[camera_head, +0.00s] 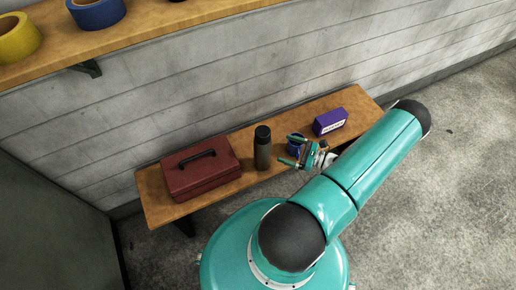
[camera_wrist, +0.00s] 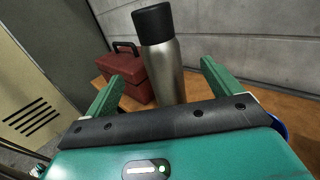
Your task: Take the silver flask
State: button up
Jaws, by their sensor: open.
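The silver flask (camera_head: 262,152) with a black cap stands upright on a wooden bench, between a red toolbox and a blue item. In the wrist view the flask (camera_wrist: 164,68) stands ahead of my gripper, between the lines of its two fingers; its base is hidden behind the gripper body. My gripper (camera_head: 292,150) is open and empty, to the right of the flask in the head view. Its green fingers (camera_wrist: 160,88) show in the wrist view on both sides of the flask. I cannot tell how far past the fingertips the flask stands.
The red toolbox (camera_head: 199,170) sits left of the flask on the wooden bench (camera_head: 154,196). A blue item (camera_head: 295,142) and a purple box (camera_head: 329,122) stand to the right. A shelf (camera_head: 140,22) with yellow and blue tape rolls runs above. A wall stands behind the bench.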

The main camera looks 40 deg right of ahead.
aim_at(262, 149)
jog(key=x, duration=1.2)
jog(key=shift+w+a+r, duration=0.1)
jog(key=shift+w+a, duration=0.15)
jog(key=shift+w, duration=0.1)
jog(key=c, duration=1.8)
jog(key=shift+c, duration=0.3)
jog(key=shift+r, duration=0.1)
